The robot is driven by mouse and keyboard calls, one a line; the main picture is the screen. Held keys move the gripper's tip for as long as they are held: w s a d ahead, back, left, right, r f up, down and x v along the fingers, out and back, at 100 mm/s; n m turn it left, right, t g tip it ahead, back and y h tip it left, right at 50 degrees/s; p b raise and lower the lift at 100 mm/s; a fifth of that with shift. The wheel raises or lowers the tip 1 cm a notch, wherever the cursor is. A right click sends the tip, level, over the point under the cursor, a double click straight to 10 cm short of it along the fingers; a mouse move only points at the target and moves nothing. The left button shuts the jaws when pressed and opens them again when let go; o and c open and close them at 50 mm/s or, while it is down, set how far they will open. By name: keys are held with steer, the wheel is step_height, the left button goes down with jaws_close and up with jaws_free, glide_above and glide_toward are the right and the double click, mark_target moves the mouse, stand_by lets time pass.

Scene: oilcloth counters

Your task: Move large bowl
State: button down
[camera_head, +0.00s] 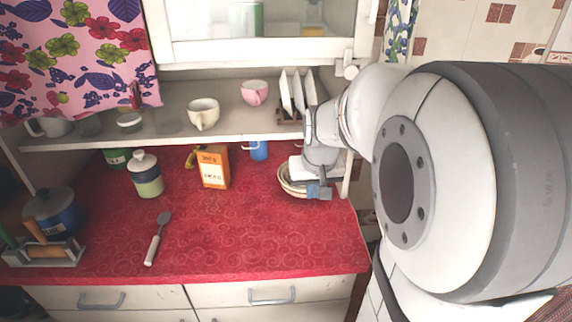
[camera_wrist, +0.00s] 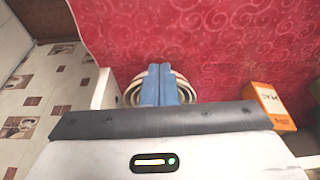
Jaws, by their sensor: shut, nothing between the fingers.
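A stack of striped cream and brown bowls (camera_head: 290,183) sits at the right end of the red counter, under the shelf. The large bowl cannot be told apart for certain within the stack. My gripper (camera_head: 319,192) has its blue fingers closed together, with nothing between them, at the right side of the stack. In the wrist view the bowl rims (camera_wrist: 187,88) show on both sides of the shut fingers (camera_wrist: 160,72), which hide the middle of the stack. Whether the fingers touch the bowls cannot be told.
An orange box (camera_head: 213,167), a blue mug (camera_head: 258,150) and a lidded jar (camera_head: 146,175) stand left of the bowls. A spatula (camera_head: 157,238) lies farther left. The shelf (camera_head: 160,132) with cups and a plate rack (camera_head: 290,116) is overhead. The front-middle counter (camera_head: 250,235) is clear.

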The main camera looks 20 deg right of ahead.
steer(key=x, duration=0.6)
steer(key=shift+s+d+f, duration=0.1)
steer(key=shift+s, duration=0.05)
steer(key=w, duration=0.1)
steer(key=w+p, duration=0.1)
steer(key=w, duration=0.1)
steer(key=shift+d+f, duration=0.25)
steer(key=shift+d, duration=0.1)
steer(key=shift+w+d, duration=0.1)
steer(key=shift+w, duration=0.45)
steer(key=shift+w, duration=0.1)
